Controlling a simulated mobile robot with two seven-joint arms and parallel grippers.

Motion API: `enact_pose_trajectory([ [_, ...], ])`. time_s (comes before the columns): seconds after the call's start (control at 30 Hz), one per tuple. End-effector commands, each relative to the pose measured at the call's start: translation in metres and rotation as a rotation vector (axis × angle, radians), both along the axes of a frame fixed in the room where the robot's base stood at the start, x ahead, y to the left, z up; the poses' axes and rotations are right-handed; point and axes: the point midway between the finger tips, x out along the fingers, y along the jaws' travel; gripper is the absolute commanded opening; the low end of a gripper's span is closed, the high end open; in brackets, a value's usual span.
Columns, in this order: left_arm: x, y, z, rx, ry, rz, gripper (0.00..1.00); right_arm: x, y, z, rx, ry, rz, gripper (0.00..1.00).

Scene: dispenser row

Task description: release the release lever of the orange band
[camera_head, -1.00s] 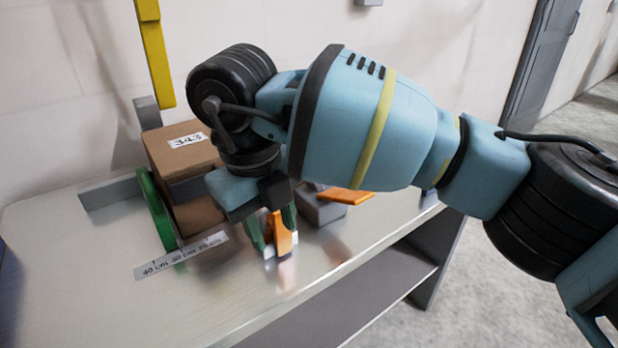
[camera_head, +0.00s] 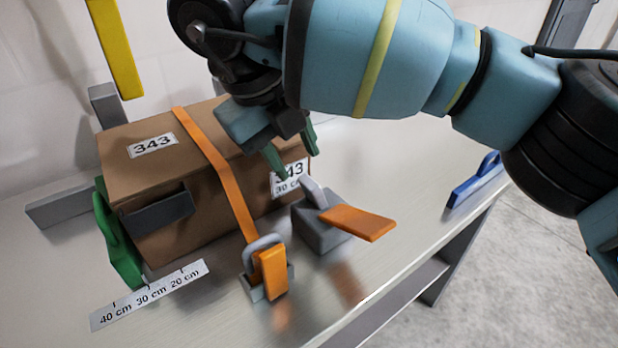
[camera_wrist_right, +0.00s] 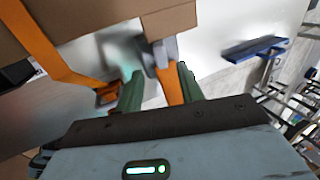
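The orange band (camera_head: 221,168) runs over the brown box (camera_head: 185,225) and down its front to a small buckle with a grey loop and an upright orange tab (camera_head: 273,274). Right of it, a grey block (camera_head: 318,232) carries a lever with a flat orange paddle (camera_head: 358,223) pointing right. I cannot tell which piece is the release lever. My right gripper (camera_head: 290,166) is open, its green fingers apart, above and behind the grey block by the box's right end. In the wrist view, the paddle (camera_wrist_right: 169,84) appears between the fingertips; contact is unclear. My left gripper is out of view.
A grey bar (camera_head: 66,207) is at the far left. A blue handle-shaped piece (camera_head: 475,182) sits at the table's right edge. The table between it and the grey block is clear.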

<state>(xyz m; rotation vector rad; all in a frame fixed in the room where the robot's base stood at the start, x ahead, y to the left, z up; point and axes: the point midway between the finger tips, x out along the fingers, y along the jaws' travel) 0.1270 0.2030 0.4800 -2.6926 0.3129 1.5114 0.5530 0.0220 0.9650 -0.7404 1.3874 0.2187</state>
Motion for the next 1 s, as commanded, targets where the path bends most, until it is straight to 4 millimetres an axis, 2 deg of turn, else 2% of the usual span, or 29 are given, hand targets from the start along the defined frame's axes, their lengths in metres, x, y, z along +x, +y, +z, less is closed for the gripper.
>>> enact_pose_trajectory([
  [0.27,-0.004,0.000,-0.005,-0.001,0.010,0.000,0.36,0.006,-0.008,-0.028,0.000,0.003,-0.002,0.38],
  [0.5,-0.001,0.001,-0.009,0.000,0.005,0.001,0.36,0.013,-0.018,-0.061,0.000,0.003,-0.001,0.38],
  [0.6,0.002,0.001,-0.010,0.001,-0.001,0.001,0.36,0.015,-0.021,-0.070,0.000,0.003,-0.001,0.38],
  [0.9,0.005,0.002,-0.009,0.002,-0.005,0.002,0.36,0.016,-0.022,-0.073,0.000,0.001,0.000,0.38],
  [1.0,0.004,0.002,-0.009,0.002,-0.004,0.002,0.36,0.016,-0.022,-0.073,0.000,0.001,0.000,0.25],
])
